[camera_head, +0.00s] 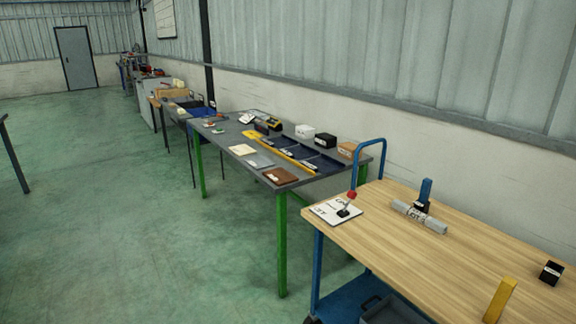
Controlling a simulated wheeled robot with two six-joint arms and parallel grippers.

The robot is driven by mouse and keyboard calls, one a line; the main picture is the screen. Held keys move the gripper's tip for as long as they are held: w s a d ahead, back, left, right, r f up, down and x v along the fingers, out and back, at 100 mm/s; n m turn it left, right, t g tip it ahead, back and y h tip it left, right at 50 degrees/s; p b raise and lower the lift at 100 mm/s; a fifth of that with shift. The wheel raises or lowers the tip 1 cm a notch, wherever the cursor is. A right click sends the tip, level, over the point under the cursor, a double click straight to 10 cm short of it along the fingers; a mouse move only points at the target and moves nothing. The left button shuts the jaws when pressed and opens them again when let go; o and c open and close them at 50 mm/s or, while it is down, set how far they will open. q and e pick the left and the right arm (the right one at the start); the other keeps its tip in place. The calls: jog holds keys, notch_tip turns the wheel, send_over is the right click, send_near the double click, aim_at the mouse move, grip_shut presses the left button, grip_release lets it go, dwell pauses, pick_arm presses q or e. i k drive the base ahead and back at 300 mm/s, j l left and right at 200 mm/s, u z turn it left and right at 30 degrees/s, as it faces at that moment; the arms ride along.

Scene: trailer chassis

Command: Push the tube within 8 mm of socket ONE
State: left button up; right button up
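A grey tube-like piece (431,222) with dark lettering lies on the wooden top of a blue-framed cart at the right. It lies in front of a blue upright block (426,188) with a dark base, close to it; I cannot tell whether they touch. I cannot make out a socket marked ONE. Neither of my grippers is in view.
The wooden cart top (450,265) also carries a white card (323,212) with a red-knobbed lever, a yellow block (499,301) and a small black box (551,273). A green-legged grey bench (222,141) with trays and boxes stands beyond. The green floor (110,220) at left is clear.

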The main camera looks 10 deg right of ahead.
aim_at(440, 228)
jog(key=z, duration=1.2)
jog(key=i+j+z, duration=0.25)
jog(key=i+j, duration=0.75)
jog(key=j, duration=0.1)
